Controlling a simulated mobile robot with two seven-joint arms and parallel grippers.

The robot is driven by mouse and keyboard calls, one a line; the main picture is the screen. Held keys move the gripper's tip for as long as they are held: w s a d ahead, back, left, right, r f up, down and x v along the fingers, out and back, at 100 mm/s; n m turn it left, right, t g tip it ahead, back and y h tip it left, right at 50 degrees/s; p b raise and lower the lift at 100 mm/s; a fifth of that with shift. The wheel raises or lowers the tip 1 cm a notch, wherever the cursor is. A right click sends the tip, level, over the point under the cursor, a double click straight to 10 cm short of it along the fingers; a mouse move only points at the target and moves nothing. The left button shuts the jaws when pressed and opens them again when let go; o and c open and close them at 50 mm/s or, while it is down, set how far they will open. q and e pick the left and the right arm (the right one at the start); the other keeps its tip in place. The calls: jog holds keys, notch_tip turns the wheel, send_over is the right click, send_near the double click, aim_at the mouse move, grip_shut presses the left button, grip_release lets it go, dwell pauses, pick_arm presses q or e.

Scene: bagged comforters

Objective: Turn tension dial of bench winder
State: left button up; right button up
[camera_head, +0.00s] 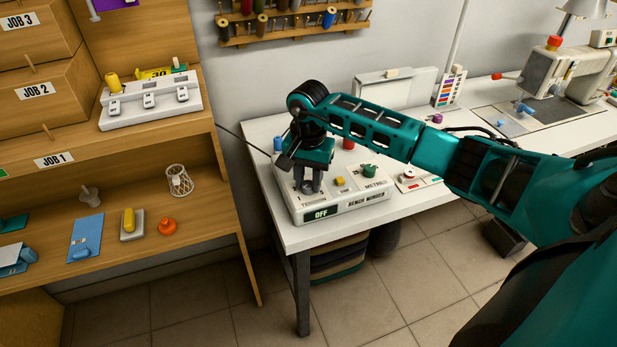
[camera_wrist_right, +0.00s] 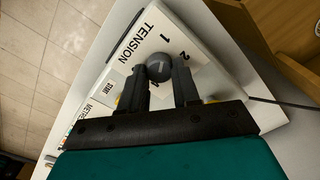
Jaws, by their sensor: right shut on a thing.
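The bench winder (camera_head: 345,206) is a white box with an "OFF" display on its front, standing on the white table. My right gripper (camera_head: 311,187) points down over the winder's left end, where the "TENSION" label is. In the right wrist view the round grey tension dial (camera_wrist_right: 159,68) sits between the fingertips of the right gripper (camera_wrist_right: 160,75), which is shut on it. The numbers 1 and 2 show beside the dial. In the head view the gripper hides most of the dial. My left gripper is not in view.
A wooden shelf (camera_head: 215,255) with job boxes stands at the left. A sewing machine (camera_head: 565,72) stands at the far right of the table.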

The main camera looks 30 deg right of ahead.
jog(key=m, duration=0.5)
jog(key=shift+s+m+b, duration=0.1)
jog(key=shift+m+b, duration=0.25)
jog(key=shift+m, duration=0.05)
jog(key=m, duration=0.3)
jog(key=shift+m, duration=0.3)
jog(key=m, duration=0.2)
jog(key=shift+m, duration=0.3)
jog(key=m+p, duration=0.1)
jog(key=m, duration=0.5)
jog(key=shift+s+r, duration=0.1)
jog(key=shift+s, duration=0.05)
jog(key=m+p, duration=0.1)
jog(key=m, duration=0.4)
jog(key=shift+m, duration=0.4)
jog(key=shift+a, duration=0.1)
jog(key=o, duration=1.1)
jog(key=shift+c, duration=0.2)
